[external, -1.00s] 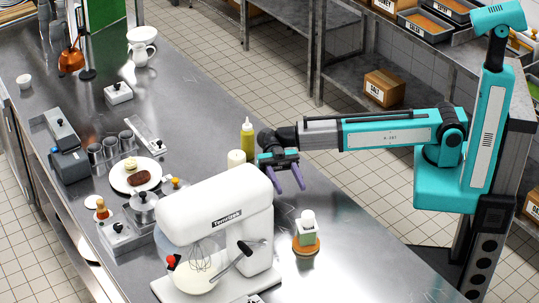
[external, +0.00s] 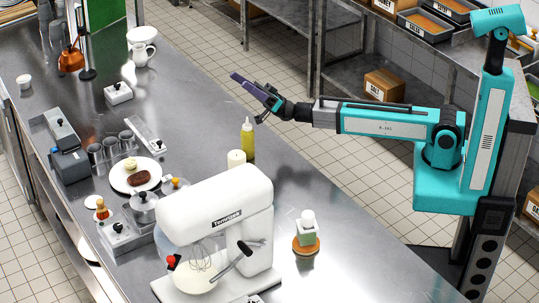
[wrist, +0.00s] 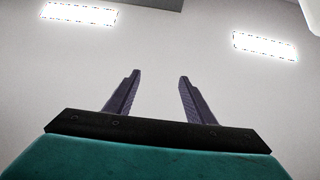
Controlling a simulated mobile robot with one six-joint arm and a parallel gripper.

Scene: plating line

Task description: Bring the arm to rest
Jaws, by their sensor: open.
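My gripper (external: 240,80) is raised above the counter in the external view, its purple fingers pointing up and to the left. It is clear of the yellow bottle, which stands below it. In the wrist view my gripper (wrist: 158,80) shows two dark purple fingers spread apart with nothing between them. Behind them is only the pale ceiling with two lights. My turquoise arm stretches out to the left from its column.
Shelving with a cardboard box (external: 384,85) stands behind.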

